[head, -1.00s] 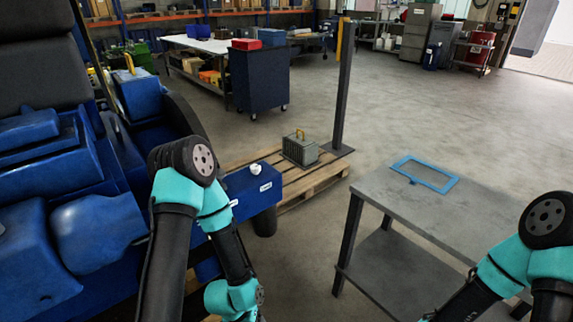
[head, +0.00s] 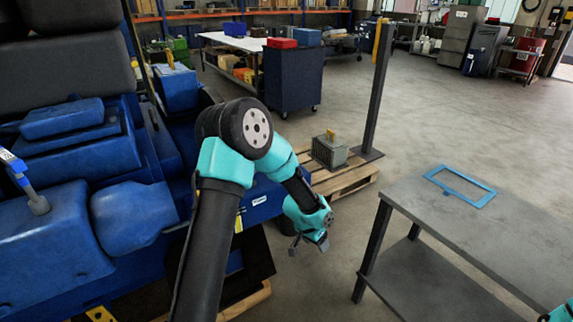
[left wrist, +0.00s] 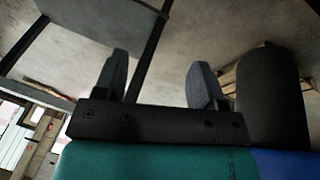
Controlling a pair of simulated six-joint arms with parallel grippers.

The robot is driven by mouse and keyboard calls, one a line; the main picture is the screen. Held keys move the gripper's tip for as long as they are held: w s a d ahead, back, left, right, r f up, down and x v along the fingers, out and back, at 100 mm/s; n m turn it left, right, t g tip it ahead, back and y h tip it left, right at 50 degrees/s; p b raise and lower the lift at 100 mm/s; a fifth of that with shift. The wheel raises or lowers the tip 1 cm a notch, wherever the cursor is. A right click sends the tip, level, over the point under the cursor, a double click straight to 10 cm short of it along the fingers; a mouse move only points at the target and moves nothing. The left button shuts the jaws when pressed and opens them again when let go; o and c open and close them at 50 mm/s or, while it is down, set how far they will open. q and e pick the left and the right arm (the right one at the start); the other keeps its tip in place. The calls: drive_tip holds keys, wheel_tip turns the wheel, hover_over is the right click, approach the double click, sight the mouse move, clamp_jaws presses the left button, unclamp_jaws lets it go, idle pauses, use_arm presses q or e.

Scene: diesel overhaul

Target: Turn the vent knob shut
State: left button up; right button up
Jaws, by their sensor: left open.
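No vent knob can be made out now. The blue box (head: 262,208) with a white label, which carried a small pale knob on top in the earlier view, is largely hidden behind my left arm, and so is that knob. Whether it is the vent knob I cannot tell. My left gripper (head: 309,245) hangs to the right of the box, over the floor, apart from it. In the left wrist view its two fingers (left wrist: 160,82) are spread with nothing between them. Only a bit of my right arm shows at the lower right; its gripper is out of view.
A large blue engine (head: 60,235) fills the left; a blue handle (head: 20,178) with a white tag stands on it. A grey table (head: 470,225) with a blue frame (head: 460,186) is at right. Behind are a pallet (head: 350,180), a grey-green box (head: 330,152) and a post (head: 377,90).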

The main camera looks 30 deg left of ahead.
use_arm(q)
drive_tip(key=w+a+r+t+y, duration=0.1)
drive_tip(key=w+a+r, duration=0.2)
drive_tip(key=w+r, duration=0.5)
drive_tip(key=w+a+r+y, duration=0.2)
drive_tip(key=w+a+r, duration=0.15)
drive_tip(key=r, duration=0.85)
drive_tip(key=a+r+n+g, duration=0.1)
drive_tip(key=a+r+n, duration=0.5)
drive_tip(key=r, duration=0.2)
drive_tip(key=a+r+n+g, duration=0.2)
drive_tip(key=a+r+n, duration=0.3)
drive_tip(key=r, duration=0.4)
drive_tip(key=shift+s+a+n, duration=0.35)
drive_tip(key=shift+a+n, duration=0.05)
drive_tip(key=shift+n, duration=0.1)
wheel_tip(320, 180, down, 17)
drive_tip(key=shift+f, duration=0.2)
drive_tip(key=shift+c, duration=0.5)
